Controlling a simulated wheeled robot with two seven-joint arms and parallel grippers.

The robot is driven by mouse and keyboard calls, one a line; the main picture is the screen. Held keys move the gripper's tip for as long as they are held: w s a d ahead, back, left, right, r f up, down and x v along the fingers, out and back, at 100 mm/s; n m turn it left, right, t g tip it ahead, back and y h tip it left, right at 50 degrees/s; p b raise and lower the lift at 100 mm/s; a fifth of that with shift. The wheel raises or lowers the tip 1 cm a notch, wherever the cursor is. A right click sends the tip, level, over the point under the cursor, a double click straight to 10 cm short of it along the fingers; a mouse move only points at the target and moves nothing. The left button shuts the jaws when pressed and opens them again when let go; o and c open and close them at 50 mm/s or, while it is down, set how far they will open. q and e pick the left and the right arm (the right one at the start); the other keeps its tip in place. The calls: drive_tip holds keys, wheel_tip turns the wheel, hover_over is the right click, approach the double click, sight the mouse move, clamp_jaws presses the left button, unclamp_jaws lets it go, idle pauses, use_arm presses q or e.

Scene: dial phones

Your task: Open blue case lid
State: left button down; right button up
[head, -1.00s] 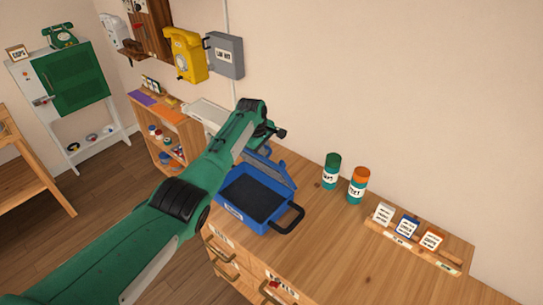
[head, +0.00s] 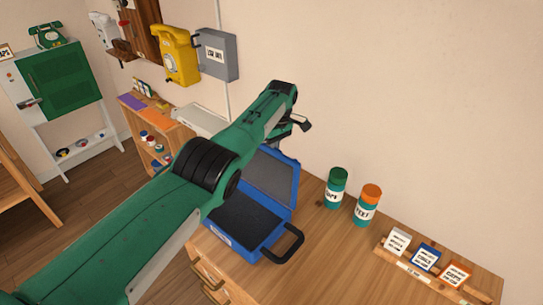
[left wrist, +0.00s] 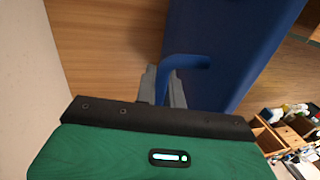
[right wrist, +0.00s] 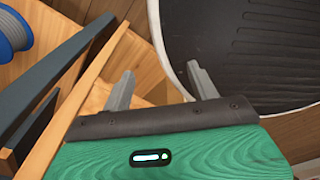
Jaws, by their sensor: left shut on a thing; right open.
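The blue case (head: 225,237) stands on the wooden bench, its black handle (head: 285,247) toward the right front. Its lid (head: 292,185) is raised at the back, with the grey inner lining showing. My left arm covers the left part of the case and lid. In the left wrist view, my left gripper (left wrist: 165,88) is shut on a blue tab (left wrist: 185,63) at the edge of the blue lid (left wrist: 225,40). In the right wrist view, my right gripper (right wrist: 158,84) is open and empty, away from the case.
A green-capped jar (head: 336,188) and an orange-capped jar (head: 367,205) stand right of the case. A card rack (head: 425,272) lies farther right. A yellow phone (head: 181,57) and grey box (head: 217,55) hang on the wall. A blue spool (right wrist: 14,33) is near my right gripper.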

use_arm(q)
drive_tip(key=shift+w+f, duration=0.1)
drive_tip(key=shift+f, duration=0.1)
use_arm(e)
drive_tip(key=shift+w+d+f, duration=0.1)
drive_tip(key=shift+w+f, duration=0.3)
drive_tip(key=shift+w, duration=0.05)
use_arm(q)
drive_tip(key=c, duration=1.8)
unclamp_jaws()
drive_tip(key=shift+c, duration=0.2)
drive_tip(key=shift+o, duration=0.4)
drive_tip(key=shift+a, duration=0.1)
use_arm(e)
drive_tip(key=shift+a, duration=0.4)
drive_tip(key=shift+w, duration=0.1)
